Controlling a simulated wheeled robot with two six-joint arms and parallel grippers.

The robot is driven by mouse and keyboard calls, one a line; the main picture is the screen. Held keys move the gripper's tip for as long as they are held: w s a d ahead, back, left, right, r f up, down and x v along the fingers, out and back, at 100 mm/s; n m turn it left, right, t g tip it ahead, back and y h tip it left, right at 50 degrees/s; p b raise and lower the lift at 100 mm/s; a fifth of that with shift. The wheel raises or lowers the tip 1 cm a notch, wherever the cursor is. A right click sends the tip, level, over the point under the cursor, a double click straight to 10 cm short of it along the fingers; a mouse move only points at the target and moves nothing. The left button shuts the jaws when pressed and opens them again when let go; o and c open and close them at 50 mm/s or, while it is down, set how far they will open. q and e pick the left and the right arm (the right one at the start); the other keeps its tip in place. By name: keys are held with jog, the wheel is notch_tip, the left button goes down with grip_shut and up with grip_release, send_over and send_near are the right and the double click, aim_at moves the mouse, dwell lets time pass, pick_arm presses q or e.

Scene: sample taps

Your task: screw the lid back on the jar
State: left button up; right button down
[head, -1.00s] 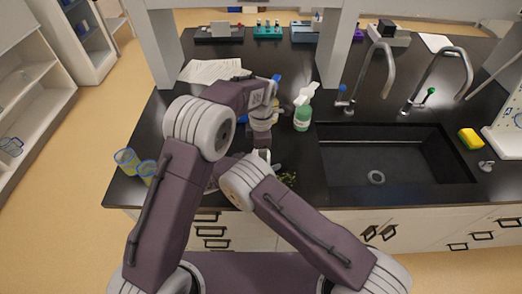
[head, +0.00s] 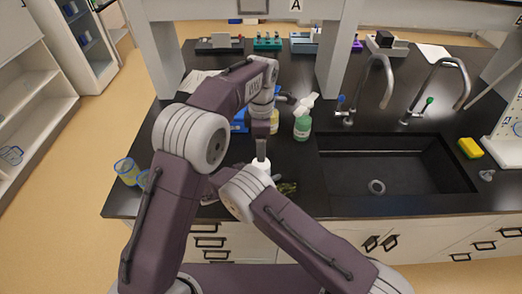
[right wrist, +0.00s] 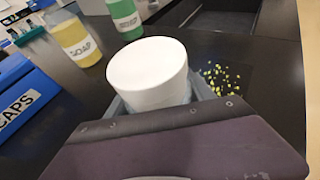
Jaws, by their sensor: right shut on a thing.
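A white round jar (head: 261,165) stands on the black bench left of the sink. In the right wrist view the jar's smooth flat white lid (right wrist: 147,62) is on top; I cannot tell how tight it is. My right gripper (right wrist: 158,101) is shut on the jar, its grey fingers low around the sides. In the head view much of the right hand is hidden behind my arms. My left gripper (head: 260,150) points down over the jar, its fingers narrow in view. It does not show in the right wrist view, so it seems clear of the lid.
A yellow soap bottle (right wrist: 75,38), a green bottle (head: 302,127) and a blue CAPS box (right wrist: 22,98) stand behind the jar. Yellow-green bits (right wrist: 220,78) lie to its right. The sink (head: 390,165) is further right.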

pick_arm(q)
notch_tip(320, 180, down, 8)
jog(key=shift+f, duration=0.1)
dwell(0.6)
jog(key=c, duration=1.3)
jog(key=o, duration=1.5)
